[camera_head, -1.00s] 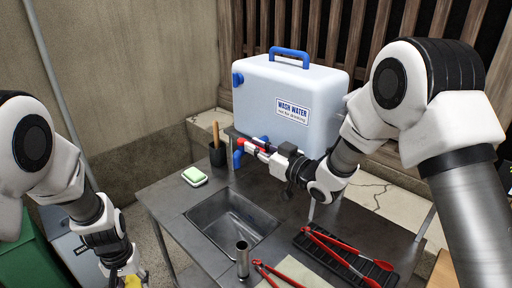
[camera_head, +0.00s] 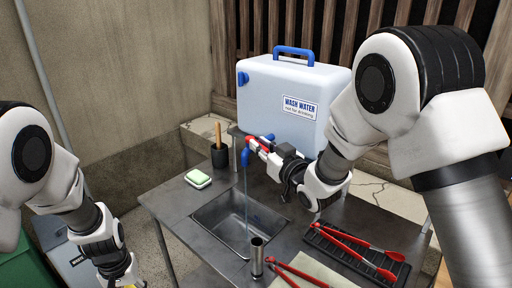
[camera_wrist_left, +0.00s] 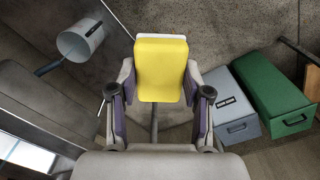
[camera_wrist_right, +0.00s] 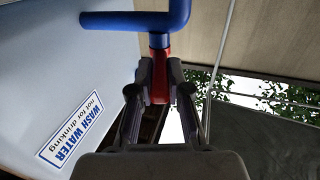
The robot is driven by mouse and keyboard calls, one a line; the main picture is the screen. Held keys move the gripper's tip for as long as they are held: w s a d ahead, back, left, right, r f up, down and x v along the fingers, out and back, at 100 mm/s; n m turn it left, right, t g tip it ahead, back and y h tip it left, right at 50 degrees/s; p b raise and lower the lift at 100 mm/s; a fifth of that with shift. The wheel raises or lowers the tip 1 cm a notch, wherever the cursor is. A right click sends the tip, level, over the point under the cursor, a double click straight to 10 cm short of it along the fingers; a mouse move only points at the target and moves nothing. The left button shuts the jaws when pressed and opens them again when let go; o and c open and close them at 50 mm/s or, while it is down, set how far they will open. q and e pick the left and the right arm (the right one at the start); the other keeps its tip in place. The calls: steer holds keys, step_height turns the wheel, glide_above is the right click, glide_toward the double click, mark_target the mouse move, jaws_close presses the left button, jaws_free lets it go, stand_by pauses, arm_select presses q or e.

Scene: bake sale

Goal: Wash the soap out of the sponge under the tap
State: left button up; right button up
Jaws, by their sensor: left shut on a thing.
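My left gripper (camera_wrist_left: 158,88) is shut on the yellow sponge (camera_wrist_left: 162,68), which shows a pale layer along its far edge. In the head view this gripper is low at the left, away from the sink, and mostly cut off by the frame. The blue tap (camera_head: 246,157) on the water tank runs a thin water stream (camera_head: 246,200) into the sink (camera_head: 218,214). My right gripper (camera_wrist_right: 158,75) has its fingers on both sides of the tap's red lever (camera_wrist_right: 159,88) and appears closed on it.
The wash water tank (camera_head: 284,108) stands behind the sink. A green-and-white soap (camera_head: 198,178) and a dark cup with a brush (camera_head: 219,155) are left of it. Grey (camera_wrist_left: 232,120) and green (camera_wrist_left: 270,85) bins stand below.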

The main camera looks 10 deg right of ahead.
steer(key=o, duration=0.4)
steer(key=shift+r, duration=0.1)
steer(key=shift+c, duration=0.2)
steer(key=v, duration=1.2)
